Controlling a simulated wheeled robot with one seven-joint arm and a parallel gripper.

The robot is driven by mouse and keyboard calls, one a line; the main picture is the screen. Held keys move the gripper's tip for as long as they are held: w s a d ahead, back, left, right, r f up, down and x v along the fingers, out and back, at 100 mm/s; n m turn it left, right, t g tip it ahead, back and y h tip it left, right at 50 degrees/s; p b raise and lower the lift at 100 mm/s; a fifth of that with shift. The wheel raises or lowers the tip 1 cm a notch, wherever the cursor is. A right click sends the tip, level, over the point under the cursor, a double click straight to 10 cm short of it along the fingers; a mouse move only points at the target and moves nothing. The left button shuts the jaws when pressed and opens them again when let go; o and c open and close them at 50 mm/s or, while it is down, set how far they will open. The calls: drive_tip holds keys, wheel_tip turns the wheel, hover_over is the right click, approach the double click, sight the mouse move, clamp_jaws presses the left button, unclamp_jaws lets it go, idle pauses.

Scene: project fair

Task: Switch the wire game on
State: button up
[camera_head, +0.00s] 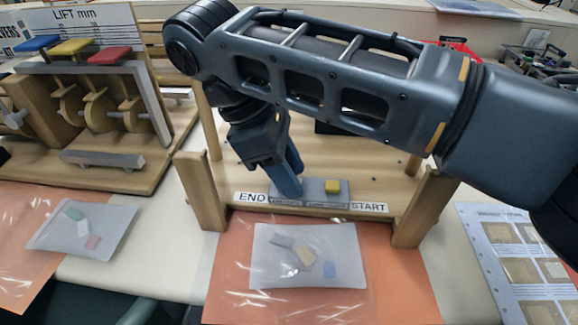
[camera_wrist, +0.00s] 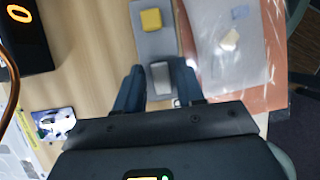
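The wire game's wooden base (camera_head: 340,155) stands on the table, with END and START labels on its front edge. A grey switch plate (camera_head: 312,187) lies between the labels, with a yellow block (camera_head: 333,186) on it. In the wrist view the plate (camera_wrist: 157,43) runs upward, with the yellow block (camera_wrist: 151,19) at its far end. A light grey block (camera_wrist: 160,77) sits on its near part. My gripper (camera_head: 290,184) points down at the plate's END side. In the wrist view its fingers (camera_wrist: 158,84) are apart, either side of the grey block; I cannot tell whether they touch it.
A clear bag with coloured pieces (camera_head: 305,256) lies in front on an orange sheet. A wooden lift exhibit (camera_head: 100,110) stands left, another bag (camera_head: 80,228) before it. A black box with an orange ring (camera_wrist: 22,35) and a copper wire (camera_wrist: 14,85) show in the wrist view.

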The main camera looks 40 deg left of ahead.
drive_tip(key=shift+o, duration=0.6)
drive_tip(key=shift+r, duration=0.1)
drive_tip(key=p+v, duration=0.1)
drive_tip(key=v, duration=0.6)
drive_tip(key=shift+a+r, duration=0.15)
drive_tip(key=shift+r, duration=0.1)
drive_tip(key=shift+s, duration=0.1)
